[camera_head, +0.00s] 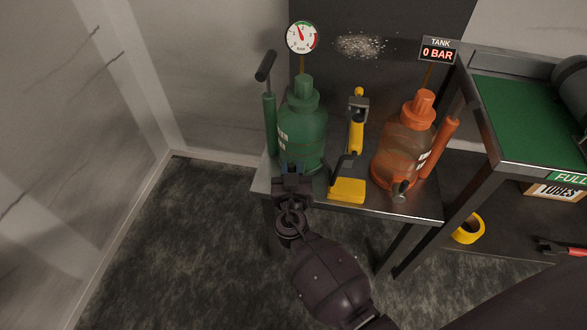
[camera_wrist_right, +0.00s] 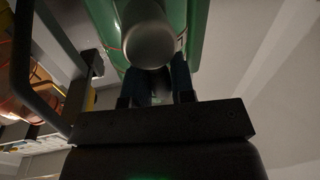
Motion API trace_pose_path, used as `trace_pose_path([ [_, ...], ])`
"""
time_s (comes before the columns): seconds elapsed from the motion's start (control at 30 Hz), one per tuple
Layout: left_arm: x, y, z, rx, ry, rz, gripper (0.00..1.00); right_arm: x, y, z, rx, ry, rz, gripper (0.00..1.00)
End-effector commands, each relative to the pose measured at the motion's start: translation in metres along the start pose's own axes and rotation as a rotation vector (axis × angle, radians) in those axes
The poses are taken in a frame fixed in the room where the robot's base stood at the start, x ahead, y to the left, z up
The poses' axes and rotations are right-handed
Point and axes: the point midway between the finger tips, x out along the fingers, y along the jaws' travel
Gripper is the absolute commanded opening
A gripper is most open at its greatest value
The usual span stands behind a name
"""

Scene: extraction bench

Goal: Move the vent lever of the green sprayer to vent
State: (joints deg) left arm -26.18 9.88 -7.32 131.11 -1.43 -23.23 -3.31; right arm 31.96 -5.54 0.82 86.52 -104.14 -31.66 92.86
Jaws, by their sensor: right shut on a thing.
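The green sprayer (camera_head: 303,128) stands upright at the left end of the metal bench, with a pump handle on its left. My right gripper (camera_head: 291,174) is at the lower front of the green tank and covers its vent lever in the head view. In the right wrist view the fingers (camera_wrist_right: 157,88) are shut on the lever, just below a round grey end (camera_wrist_right: 148,43) in front of the green tank (camera_wrist_right: 198,22). The lever's exact angle is hidden. My left gripper is not in view.
A round gauge (camera_head: 301,37) stands above the green sprayer. The floor left is clear.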

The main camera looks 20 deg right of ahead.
Motion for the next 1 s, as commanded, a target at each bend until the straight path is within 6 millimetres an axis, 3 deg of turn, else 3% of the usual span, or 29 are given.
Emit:
trace_pose_path([
  [1.0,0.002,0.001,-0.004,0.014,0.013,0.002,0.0,0.007,-0.031,0.012,-0.816,-0.16,0.0,0.0],
])
